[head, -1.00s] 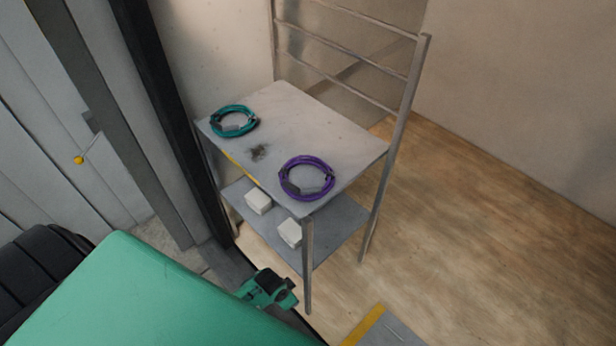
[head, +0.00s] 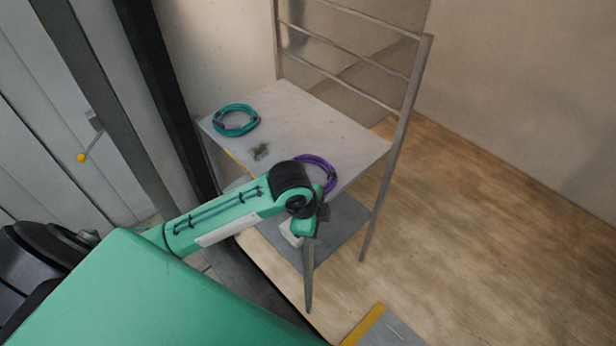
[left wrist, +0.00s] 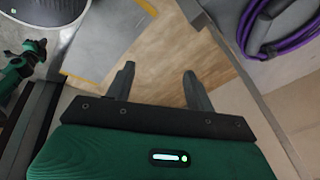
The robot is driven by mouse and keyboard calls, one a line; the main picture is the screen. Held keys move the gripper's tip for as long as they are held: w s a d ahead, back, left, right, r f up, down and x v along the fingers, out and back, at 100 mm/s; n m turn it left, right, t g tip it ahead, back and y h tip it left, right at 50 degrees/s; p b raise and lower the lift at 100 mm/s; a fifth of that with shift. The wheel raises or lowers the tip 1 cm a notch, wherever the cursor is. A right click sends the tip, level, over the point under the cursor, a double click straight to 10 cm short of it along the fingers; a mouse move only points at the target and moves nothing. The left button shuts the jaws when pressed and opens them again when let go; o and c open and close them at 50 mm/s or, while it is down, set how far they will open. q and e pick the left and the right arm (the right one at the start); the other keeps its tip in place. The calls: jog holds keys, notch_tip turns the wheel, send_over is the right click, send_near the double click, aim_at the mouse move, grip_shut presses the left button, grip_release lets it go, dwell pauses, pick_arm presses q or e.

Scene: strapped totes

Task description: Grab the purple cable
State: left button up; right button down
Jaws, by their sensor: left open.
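The purple cable (head: 328,170) lies coiled on the top shelf of a metal rack, at its near right corner. My left forearm and wrist hide its near left part in the head view. My left gripper (head: 318,216) is at the shelf's near edge, just in front of the coil; its fingers are hard to make out there. In the left wrist view, my left gripper (left wrist: 159,82) is open and empty, with floor behind its fingers. There the purple cable (left wrist: 293,41) shows at the upper right, apart from the fingers, bound with dark ties.
A teal cable coil (head: 236,120) lies at the top shelf's (head: 310,125) left end. A white block (head: 290,233) is on the lower shelf (head: 345,232). The rack's upright post (head: 400,130) stands right of the purple cable. Wood floor is clear to the right.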

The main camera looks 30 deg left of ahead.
pick_arm(q)
jog(key=w+a+r+m+g+y, duration=0.1)
jog(key=w+a+r+m, duration=0.1)
jog(key=w+a+r, duration=0.3)
jog(key=w+a+r+m+g+y, duration=0.1)
jog(key=w+a+r+m, duration=0.2)
jog(key=a, duration=0.5)
jog(key=shift+n, duration=0.4)
jog(key=f, duration=0.2)
jog(key=w+f+p, duration=0.1)
jog(key=f, duration=0.4)
jog(key=shift+w+d+f, duration=0.3)
jog(key=shift+d+f, duration=0.05)
jog(key=shift+w+d+f+p, duration=0.1)
jog(key=shift+w+f+p, duration=0.05)
jog(key=shift+f+p, duration=0.45)
jog(key=f, duration=0.1)
jog(key=f+p, duration=0.1)
jog(key=f, duration=0.1)
jog(key=shift+w+d+f, duration=0.1)
jog(key=shift+w+f, duration=0.1)
jog(key=shift+w, duration=0.2)
jog(key=shift+f+t, duration=0.3)
jog(key=shift+f, duration=0.05)
grip_shut()
pick_arm(e)
notch_tip(320, 180, up, 4)
jog(key=shift+s+a+f, duration=0.1)
jog(key=shift+a+f, duration=0.05)
jog(key=shift+f, duration=0.05)
